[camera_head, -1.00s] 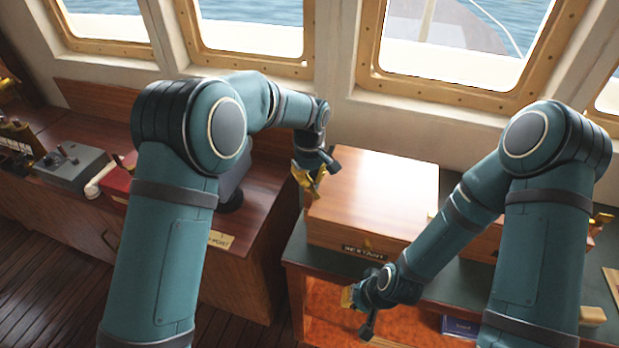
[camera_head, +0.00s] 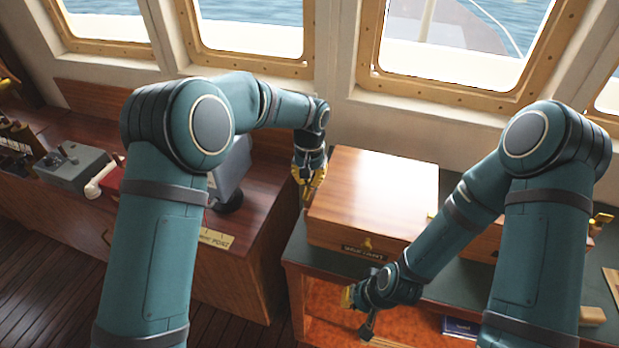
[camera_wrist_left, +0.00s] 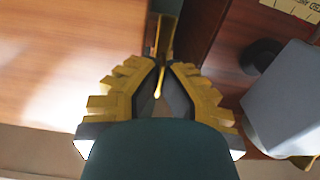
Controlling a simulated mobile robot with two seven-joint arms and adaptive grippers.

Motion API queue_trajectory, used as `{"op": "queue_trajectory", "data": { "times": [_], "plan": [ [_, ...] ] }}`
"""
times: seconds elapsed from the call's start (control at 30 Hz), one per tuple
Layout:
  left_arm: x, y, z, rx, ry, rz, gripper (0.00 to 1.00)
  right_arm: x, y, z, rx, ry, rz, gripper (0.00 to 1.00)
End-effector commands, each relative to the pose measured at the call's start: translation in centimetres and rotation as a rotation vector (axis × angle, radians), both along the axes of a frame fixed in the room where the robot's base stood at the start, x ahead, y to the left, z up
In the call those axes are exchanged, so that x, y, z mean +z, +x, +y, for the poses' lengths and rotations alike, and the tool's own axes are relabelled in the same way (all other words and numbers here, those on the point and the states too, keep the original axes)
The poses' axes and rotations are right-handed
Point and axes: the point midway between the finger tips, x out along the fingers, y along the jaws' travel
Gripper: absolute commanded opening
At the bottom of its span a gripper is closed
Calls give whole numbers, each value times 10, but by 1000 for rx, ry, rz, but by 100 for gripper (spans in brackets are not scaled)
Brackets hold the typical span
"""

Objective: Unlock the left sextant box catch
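The sextant box (camera_head: 375,195) is a wooden case with a pale lid, standing shut on the green-topped cabinet. Its lid also shows at left in the left wrist view (camera_wrist_left: 60,50). My left gripper (camera_head: 310,194) points down beside the box's left side. In the left wrist view a narrow brass catch (camera_wrist_left: 166,38) stands at the box edge, its thin lever reaching down between my close-set fingertips (camera_wrist_left: 162,68). Whether they press on it I cannot tell. The catch is not clear in the head view. My right gripper (camera_head: 350,298) is low before the cabinet front, mostly hidden by its wrist.
A dark label (camera_head: 362,253) is on the box front. Left of the box are a wooden counter (camera_head: 255,225) with a grey monitor (camera_head: 232,170), a red box with a white handset (camera_head: 100,180) and a grey control box (camera_head: 72,166). Windows line the wall behind.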

Motion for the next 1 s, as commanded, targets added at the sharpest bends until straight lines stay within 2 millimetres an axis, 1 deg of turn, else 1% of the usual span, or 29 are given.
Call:
{"op": "queue_trajectory", "data": {
  "times": [0.23,0.67,0.7,0.73,0.77,1.0],
  "plan": [
    [-2,-1,0,-54,1,5,0,0,0,0,0,0,0,0],
    [-2,-1,0,-61,2,5,0,0,0,0,0,0,0,0],
    [-2,-1,0,-60,2,5,15,0,0,0,0,0,0,0],
    [-2,-1,0,-60,2,5,26,0,0,0,0,0,0,0],
    [-2,-1,0,-60,2,5,34,0,0,0,0,0,0,0],
    [-1,0,0,-59,1,2,34,0,0,0,0,0,0,0]
  ]
}}
